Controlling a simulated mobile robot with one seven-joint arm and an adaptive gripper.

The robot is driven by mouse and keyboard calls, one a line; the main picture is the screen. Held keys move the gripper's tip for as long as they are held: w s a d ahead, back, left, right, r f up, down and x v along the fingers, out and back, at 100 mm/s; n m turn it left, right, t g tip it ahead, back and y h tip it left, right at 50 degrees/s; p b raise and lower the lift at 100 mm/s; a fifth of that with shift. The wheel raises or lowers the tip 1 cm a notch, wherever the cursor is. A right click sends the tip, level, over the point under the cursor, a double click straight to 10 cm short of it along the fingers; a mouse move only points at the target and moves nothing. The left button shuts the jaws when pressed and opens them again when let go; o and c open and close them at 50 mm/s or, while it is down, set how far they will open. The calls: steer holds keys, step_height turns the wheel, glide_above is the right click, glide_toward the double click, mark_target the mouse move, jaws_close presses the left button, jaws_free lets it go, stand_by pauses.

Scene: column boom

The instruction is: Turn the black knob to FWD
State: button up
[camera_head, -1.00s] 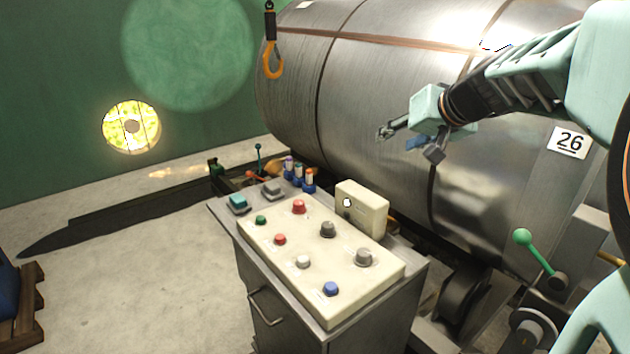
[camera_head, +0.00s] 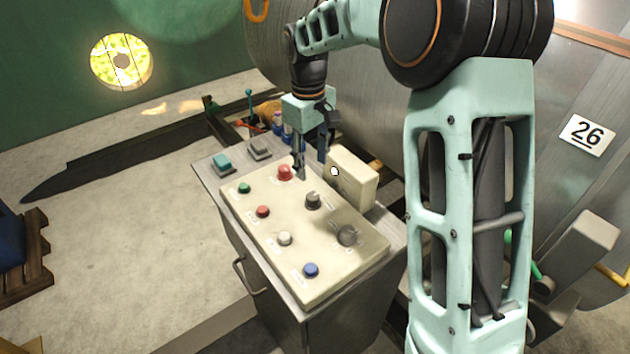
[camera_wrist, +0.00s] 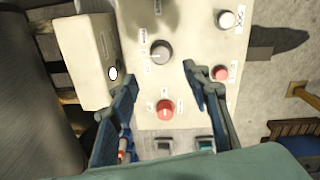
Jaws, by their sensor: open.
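A control panel (camera_head: 250,230) with a cream sloped face carries several buttons and knobs. The black knob, dark grey here (camera_head: 313,200), sits near the panel's right side; it also shows in the wrist view (camera_wrist: 161,52). White labels are around it, too small to read, so I cannot tell its setting. My gripper (camera_head: 311,166) points down above the panel, between the red mushroom button (camera_head: 285,172) and the knob. In the wrist view its two blue fingers (camera_wrist: 161,70) are apart and empty, with the knob ahead between and just beyond the tips. They appear not to touch it.
A cream box (camera_head: 352,180) rises close on the gripper's right. A large steel coil (camera_head: 385,135) stands behind.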

mark_target(313, 196)
step_height(313, 196, down, 10)
steer(key=shift+f, duration=0.2)
stand_by(0.3)
steer(key=c, duration=1.2)
steer(key=shift+o, duration=0.2)
steer(key=m+b, duration=0.1)
steer(key=m, duration=0.3)
steer(key=shift+w, duration=0.1)
steer(key=shift+m+b, duration=0.45)
steer(key=shift+m, duration=2.05)
